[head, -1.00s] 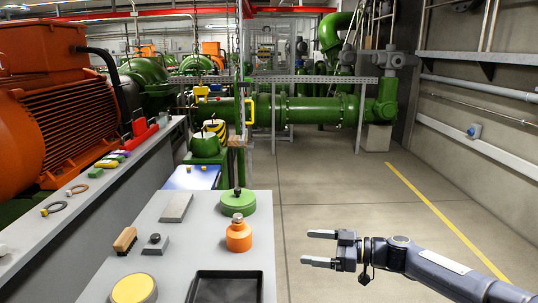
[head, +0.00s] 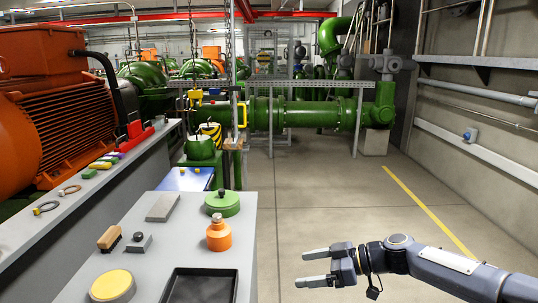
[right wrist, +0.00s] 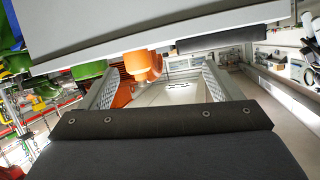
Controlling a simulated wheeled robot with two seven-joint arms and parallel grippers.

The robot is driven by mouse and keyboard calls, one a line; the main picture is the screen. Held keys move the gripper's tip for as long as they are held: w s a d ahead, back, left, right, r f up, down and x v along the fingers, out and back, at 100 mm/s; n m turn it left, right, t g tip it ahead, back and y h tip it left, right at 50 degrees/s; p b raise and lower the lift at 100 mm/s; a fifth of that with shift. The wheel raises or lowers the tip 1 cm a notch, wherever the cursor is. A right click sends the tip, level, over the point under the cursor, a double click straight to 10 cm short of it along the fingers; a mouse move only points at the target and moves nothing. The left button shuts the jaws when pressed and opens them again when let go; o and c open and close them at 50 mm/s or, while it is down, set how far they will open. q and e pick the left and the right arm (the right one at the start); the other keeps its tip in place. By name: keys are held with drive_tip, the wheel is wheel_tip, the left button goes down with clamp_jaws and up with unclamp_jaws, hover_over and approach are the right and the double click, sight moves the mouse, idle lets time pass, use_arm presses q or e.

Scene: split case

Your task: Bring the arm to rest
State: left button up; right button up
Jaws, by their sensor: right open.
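My right gripper (head: 302,269) is open and empty. In the head view it is over the floor to the right of the grey table (head: 240,216), apart from it, with its fingers pointing left. My right arm (head: 445,268) comes in from the lower right. In the right wrist view the two fingers stand wide apart, with an orange piece (right wrist: 143,66) and the pale table edge (right wrist: 160,38) beyond them. I see nothing between the fingers. My left gripper is not in view.
On the table are an orange jar (head: 218,237), a green round lid (head: 223,204), a black tray (head: 200,287), a yellow-topped disc (head: 112,286) and a brush (head: 109,237). A large orange motor (head: 45,115) stands at left. The floor (head: 335,205) ahead is clear.

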drive_tip(key=s+d+f+m+t+h, duration=0.1)
drive_tip(key=s+d+m+h, duration=0.3)
drive_tip(key=s, duration=0.6)
drive_tip(key=s+d+m+t+h, duration=0.1)
drive_tip(key=s+d+m+h, duration=0.15)
drive_tip(key=s+m, duration=0.6)
drive_tip(key=s+d+f+m+h, duration=0.1)
drive_tip(key=s+d+m+h, duration=0.25)
drive_tip(key=s, duration=0.85)
wheel_tip(320, 180, up, 12)
drive_tip(key=p, duration=1.2)
drive_tip(key=shift+s+d, duration=0.35)
